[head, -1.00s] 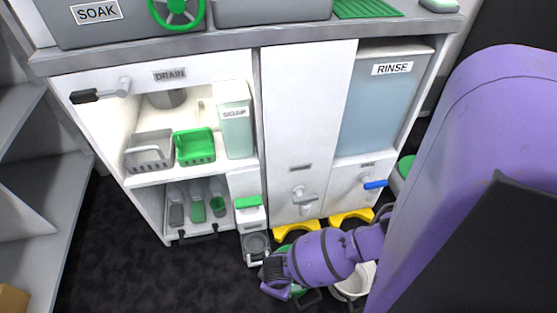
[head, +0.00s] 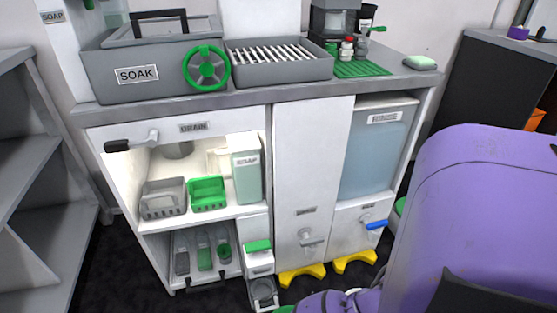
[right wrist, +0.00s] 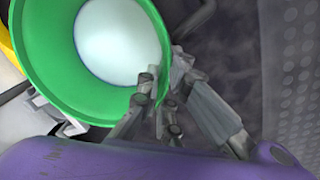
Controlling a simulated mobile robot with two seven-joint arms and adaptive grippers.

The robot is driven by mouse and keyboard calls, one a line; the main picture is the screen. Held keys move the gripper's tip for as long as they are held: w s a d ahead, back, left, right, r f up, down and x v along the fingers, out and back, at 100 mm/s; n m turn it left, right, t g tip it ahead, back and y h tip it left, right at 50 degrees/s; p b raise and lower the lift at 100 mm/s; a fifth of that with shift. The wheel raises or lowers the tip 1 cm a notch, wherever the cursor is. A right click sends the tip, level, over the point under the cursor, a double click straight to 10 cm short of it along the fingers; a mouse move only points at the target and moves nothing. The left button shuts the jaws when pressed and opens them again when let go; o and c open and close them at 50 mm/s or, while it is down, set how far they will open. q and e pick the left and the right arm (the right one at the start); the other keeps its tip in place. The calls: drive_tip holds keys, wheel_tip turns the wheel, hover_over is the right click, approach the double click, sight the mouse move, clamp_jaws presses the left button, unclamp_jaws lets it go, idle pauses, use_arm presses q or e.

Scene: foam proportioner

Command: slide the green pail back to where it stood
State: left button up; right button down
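The green pail (right wrist: 65,55) fills the upper left of the right wrist view, with a pale white inside. In the head view only a sliver of green (head: 284,309) shows at the bottom edge, in front of the cabinet. My right gripper (right wrist: 163,82) is at the pail's rim in the right wrist view. Its fingers close in on either side of the rim and look shut on it. In the head view my purple right arm hides much of the lower right, and the gripper is below the frame. My left gripper is not in view.
Yellow foot-like pieces (head: 302,275) lie on the floor under the white cabinet (head: 300,180). A small grey stand with a round cup (head: 263,290) is left of the pail. Open shelves (head: 30,220) stand at left. Dark floor (head: 110,270) is clear between.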

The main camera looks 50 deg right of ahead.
drive_tip(key=shift+s, duration=0.15)
drive_tip(key=c, duration=1.9)
unclamp_jaws()
drive_tip(key=shift+d, duration=0.1)
drive_tip(key=shift+o, duration=0.2)
wheel_tip(320, 180, up, 12)
drive_tip(key=a, duration=0.1)
drive_tip(key=shift+s, duration=0.25)
drive_tip(key=shift+f, duration=0.1)
